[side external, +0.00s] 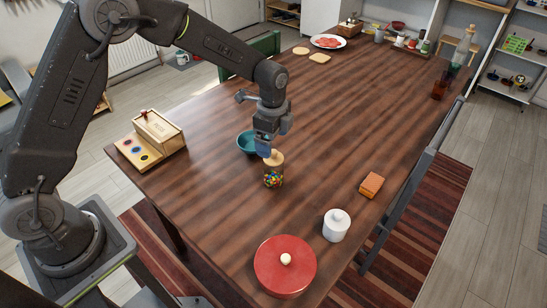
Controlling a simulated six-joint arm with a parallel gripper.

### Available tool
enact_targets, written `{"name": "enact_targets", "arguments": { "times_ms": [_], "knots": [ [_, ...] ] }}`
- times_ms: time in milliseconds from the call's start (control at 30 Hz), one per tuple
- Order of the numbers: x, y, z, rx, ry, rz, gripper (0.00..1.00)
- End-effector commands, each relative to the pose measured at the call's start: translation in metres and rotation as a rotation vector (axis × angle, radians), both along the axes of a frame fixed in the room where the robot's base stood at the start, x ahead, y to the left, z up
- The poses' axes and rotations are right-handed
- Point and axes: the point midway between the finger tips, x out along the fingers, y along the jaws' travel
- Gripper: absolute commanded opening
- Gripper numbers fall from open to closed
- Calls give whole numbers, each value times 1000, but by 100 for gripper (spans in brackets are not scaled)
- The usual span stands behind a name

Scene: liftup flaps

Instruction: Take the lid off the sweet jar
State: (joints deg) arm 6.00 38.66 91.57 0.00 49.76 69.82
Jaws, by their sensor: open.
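The sweet jar (274,179) is a small clear jar of many-coloured sweets standing on the wooden table. Its pale wooden lid (274,159) sits on top of it, with its upper part hidden by the gripper. My gripper (266,151) points down directly above the lid, with its fingertips at the lid's top. It is open. Whether the fingers touch the lid, I cannot tell from this view.
A teal bowl (246,142) stands just behind and left of the jar. A wooden box (155,135) with coloured discs is at the left edge. A white lidded pot (336,225), a red round lidded pot (285,266) and an orange block (371,185) stand nearer. The table's middle right is clear.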

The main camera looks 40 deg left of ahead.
Motion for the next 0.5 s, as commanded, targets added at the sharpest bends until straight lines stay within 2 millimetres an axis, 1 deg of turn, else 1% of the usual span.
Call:
{"name": "enact_targets", "arguments": {
  "times_ms": [167, 300, 400, 500],
  "knots": [
    [0, -1, -14, 0, 3, 0, 88],
    [2, -3, -36, 0, 3, 0, 88],
    [2, -2, -48, 0, 2, 1, 88],
    [2, -2, -54, 1, 1, 1, 88]
  ]
}}
